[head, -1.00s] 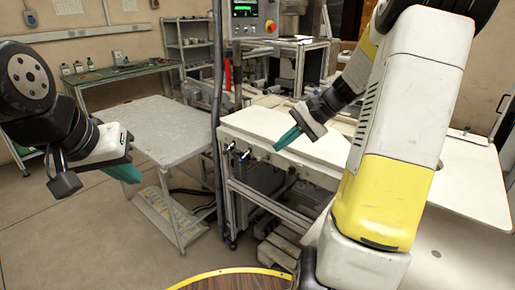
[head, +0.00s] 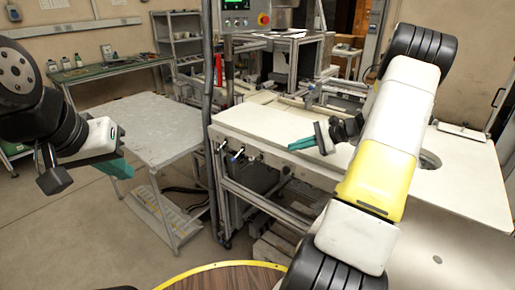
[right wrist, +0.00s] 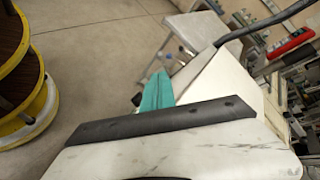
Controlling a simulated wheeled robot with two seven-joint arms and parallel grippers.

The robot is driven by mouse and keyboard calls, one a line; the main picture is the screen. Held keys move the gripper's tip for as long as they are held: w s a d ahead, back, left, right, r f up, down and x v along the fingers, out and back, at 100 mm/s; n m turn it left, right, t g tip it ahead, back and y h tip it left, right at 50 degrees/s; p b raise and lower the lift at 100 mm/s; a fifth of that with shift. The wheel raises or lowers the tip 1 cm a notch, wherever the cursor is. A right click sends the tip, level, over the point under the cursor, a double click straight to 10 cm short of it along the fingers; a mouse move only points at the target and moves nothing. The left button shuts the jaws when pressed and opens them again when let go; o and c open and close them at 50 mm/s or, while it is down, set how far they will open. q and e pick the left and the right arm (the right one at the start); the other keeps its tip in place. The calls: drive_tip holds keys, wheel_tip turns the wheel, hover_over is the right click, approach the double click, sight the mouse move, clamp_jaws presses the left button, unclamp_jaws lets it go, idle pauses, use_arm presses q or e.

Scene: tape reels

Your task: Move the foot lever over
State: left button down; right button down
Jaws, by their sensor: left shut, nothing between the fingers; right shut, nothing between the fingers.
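I cannot pick out the foot lever for certain in any view. Small dark knobs or levers (head: 237,155) stick out from the front edge of the white machine table (head: 290,125). My right gripper (head: 302,144) has teal fingers, is shut and empty, and appears in front of the table top in the head view. Its teal fingers also show in the right wrist view (right wrist: 158,92), near the white table's edge. My left gripper (head: 118,168) is shut and empty, at the left, in front of the grey table.
A grey table (head: 150,125) stands left of the machine, with an upright post (head: 208,100) between. A reel with a yellow rim (head: 225,267) is at the bottom; yellow-rimmed reels (right wrist: 30,85) also show in the right wrist view. Open floor (head: 110,225) lies at the left.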

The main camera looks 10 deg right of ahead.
sight(254, 158)
drive_tip(key=x, duration=1.4)
drive_tip(key=shift+d, duration=0.1)
